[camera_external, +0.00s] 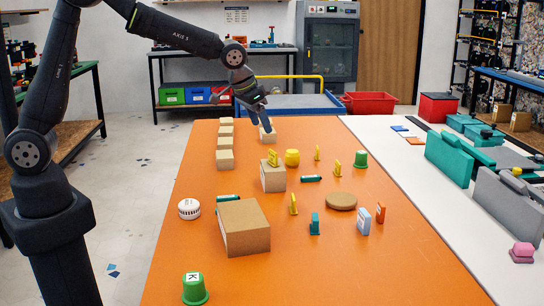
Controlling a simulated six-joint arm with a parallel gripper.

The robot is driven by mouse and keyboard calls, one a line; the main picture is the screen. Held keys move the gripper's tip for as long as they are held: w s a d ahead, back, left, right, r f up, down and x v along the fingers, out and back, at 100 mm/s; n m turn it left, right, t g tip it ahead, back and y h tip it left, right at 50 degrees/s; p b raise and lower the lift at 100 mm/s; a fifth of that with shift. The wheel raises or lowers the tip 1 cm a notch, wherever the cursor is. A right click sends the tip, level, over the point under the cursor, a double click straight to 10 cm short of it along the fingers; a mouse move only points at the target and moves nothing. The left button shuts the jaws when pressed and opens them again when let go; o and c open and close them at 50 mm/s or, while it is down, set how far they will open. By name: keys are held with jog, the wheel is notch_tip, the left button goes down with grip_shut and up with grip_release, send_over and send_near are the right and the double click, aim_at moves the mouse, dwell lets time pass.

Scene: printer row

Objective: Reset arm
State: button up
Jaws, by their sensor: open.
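My arm reaches in from the left over the orange table (330,262). My gripper (266,124) points down at the far end of the table. It is open, and its fingertips are close to a light wooden block (269,138). I cannot tell whether they touch it. The gap between the fingers is small and hard to see in this view.
A column of wooden blocks (225,142) stands left of my gripper. Nearer are cardboard boxes (245,242), a yellow cylinder (292,157), green cups (195,289), a round cork-coloured disc (341,201) and small yellow and teal pieces. The table's front right is clear.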

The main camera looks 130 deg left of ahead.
aim_at(273, 151)
jog(key=x, duration=1.1)
jog(key=shift+w+a+f, duration=0.1)
jog(key=shift+a+f, duration=0.05)
jog(key=shift+a, duration=0.1)
jog(key=shift+r, duration=1)
jog(key=shift+f, duration=0.15)
